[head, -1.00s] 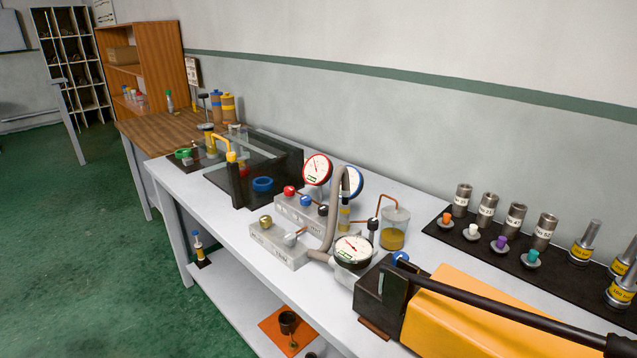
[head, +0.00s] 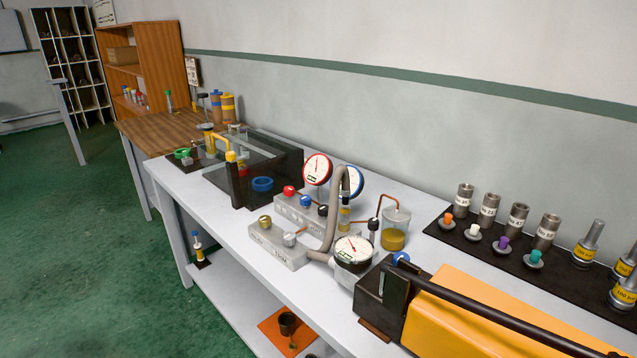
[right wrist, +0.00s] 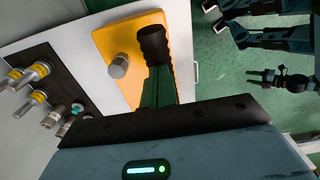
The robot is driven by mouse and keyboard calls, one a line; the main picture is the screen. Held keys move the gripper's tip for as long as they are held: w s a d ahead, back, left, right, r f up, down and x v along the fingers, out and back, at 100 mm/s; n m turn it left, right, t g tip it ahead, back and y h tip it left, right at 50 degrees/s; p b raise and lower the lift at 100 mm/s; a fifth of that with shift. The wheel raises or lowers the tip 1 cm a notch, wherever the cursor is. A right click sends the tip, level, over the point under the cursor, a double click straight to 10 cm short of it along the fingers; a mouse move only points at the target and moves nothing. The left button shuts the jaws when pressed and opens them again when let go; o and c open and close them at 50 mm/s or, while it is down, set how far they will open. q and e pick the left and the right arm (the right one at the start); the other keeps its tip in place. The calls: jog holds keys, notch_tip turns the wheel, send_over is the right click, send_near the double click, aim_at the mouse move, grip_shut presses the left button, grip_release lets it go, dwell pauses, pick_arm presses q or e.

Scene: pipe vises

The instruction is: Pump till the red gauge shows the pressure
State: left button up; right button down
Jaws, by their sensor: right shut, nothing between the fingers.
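The red-rimmed gauge (head: 317,169) stands upright on a manifold block in the head view, its white face and dark needle visible; the reading is too small to tell. The yellow pump (head: 470,322) stands at the front right, with its long black handle (head: 510,315) reaching past the right edge. In the right wrist view, the handle's black grip end (right wrist: 153,42) lies just beyond my right gripper (right wrist: 162,90), over the yellow pump body (right wrist: 118,40). My right gripper is shut with nothing held.
A white-faced gauge (head: 352,251) and a blue-rimmed gauge (head: 352,181) are near the pump, with a grey hose (head: 333,215). A beaker (head: 395,230) stands behind. A black mat (head: 500,258) holds metal cylinders and coloured plugs at right.

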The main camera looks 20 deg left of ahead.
pick_arm(q)
jog(key=shift+s+f, duration=0.2)
jog(key=shift+f, duration=0.05)
pick_arm(e)
jog(key=shift+s+d+f, duration=0.1)
jog(key=shift+f, duration=0.75)
jog(key=shift+s+d+f+b, duration=0.15)
jog(key=shift+f+b, duration=0.5)
jog(key=shift+f, duration=1.4)
pick_arm(q)
jog(key=shift+s+f+g, duration=0.3)
jog(key=shift+s+f, duration=0.45)
jog(key=shift+f, duration=0.15)
pick_arm(e)
jog(key=shift+s+f, duration=0.1)
jog(key=shift+f, duration=0.15)
